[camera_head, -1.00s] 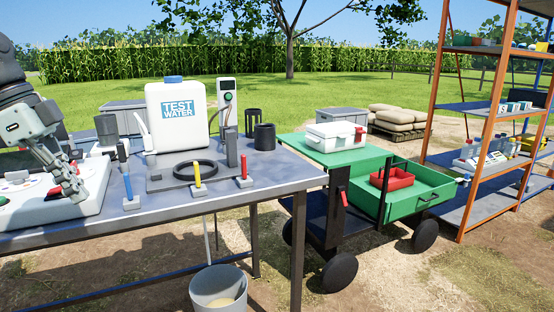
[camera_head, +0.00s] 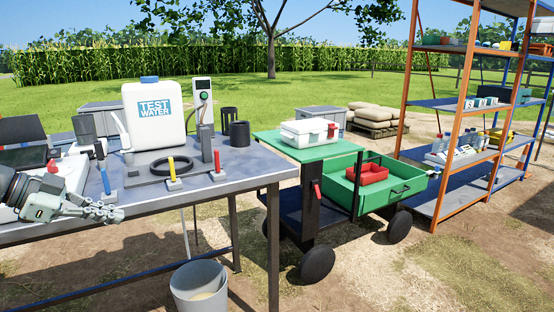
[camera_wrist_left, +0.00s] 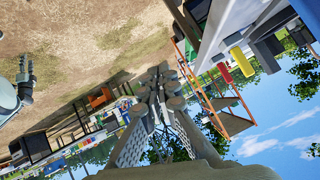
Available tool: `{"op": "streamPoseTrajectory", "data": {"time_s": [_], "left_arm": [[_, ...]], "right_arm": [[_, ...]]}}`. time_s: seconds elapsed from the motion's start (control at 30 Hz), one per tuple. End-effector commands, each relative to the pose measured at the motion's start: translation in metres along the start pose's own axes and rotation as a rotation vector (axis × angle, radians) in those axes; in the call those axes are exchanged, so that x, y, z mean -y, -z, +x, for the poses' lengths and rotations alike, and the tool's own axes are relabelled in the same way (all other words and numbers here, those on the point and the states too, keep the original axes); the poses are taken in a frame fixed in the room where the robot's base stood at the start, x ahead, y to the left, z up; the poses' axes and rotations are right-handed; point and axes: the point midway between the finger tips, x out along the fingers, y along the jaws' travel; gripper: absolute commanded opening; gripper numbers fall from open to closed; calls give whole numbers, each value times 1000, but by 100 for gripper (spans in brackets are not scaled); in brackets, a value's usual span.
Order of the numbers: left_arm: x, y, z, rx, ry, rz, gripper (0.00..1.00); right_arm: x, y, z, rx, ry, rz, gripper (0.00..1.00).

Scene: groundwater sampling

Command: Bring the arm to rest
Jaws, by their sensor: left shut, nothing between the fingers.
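My left gripper (camera_head: 112,214) is shut and empty. In the head view it points to the right, in front of the near edge of the grey table (camera_head: 225,172), clear of the objects on it. In the left wrist view its closed fingers (camera_wrist_left: 160,82) show at the middle with nothing between them. Another grey gripper, seemingly my right one (camera_wrist_left: 25,72), shows small at the left edge of the left wrist view, over bare ground. Its jaws are too small to judge.
On the table stand a white TEST WATER container (camera_head: 154,118), a black ring (camera_head: 174,168) and upright coloured-handled tools. A grey bucket (camera_head: 198,290) stands on the ground below. A green cart (camera_head: 345,188) and orange-framed shelves (camera_head: 455,125) stand to the right.

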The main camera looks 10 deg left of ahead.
Motion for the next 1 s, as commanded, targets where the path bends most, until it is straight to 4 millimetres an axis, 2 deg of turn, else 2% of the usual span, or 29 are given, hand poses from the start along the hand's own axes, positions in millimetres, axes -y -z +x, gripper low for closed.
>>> {"op": "streamPoseTrajectory", "data": {"time_s": [0.03,0.17,0.2,0.27,0.37,0.4,0.47,0.5,0.57,0.6,0.67,0.7,0.83,0.9,1.0], "left_arm": [[1,-17,19,-57,64,-24,0],[9,-71,57,-127,291,-76,0],[7,-92,68,-126,360,-101,0],[0,-125,84,-103,456,-145,0],[-26,-188,110,-15,592,-236,0],[-42,-213,120,34,631,-275,0],[-70,-246,134,114,672,-332,0],[-91,-267,143,170,688,-368,0],[-125,-294,156,255,699,-422,0],[-149,-311,165,314,697,-457,0],[-188,-332,177,400,682,-508,0],[-216,-343,186,455,664,-541,0],[-308,-367,210,624,570,-638,0],[-356,-372,222,701,506,-684,0],[-413,-371,233,785,414,-731,0]], "right_arm": [[-1,-1,0,2,-1,-1,40],[-3,-3,1,5,-4,-4,40],[-3,-4,1,6,-5,-4,40],[-4,-5,1,7,-6,-5,40],[-5,-7,1,10,-7,-7,40],[-5,-8,1,11,-7,-7,40],[-5,-8,1,12,-8,-8,40],[-5,-9,1,13,-7,-8,40],[-5,-9,1,13,-7,-8,40],[-5,-9,1,13,-7,-7,40],[-5,-9,1,14,-7,-7,40],[-5,-9,1,14,-7,-7,40],[-4,-9,1,13,-5,-6,40],[-2,-9,1,13,-3,-4,40],[1,-8,1,13,1,-1,40]]}}
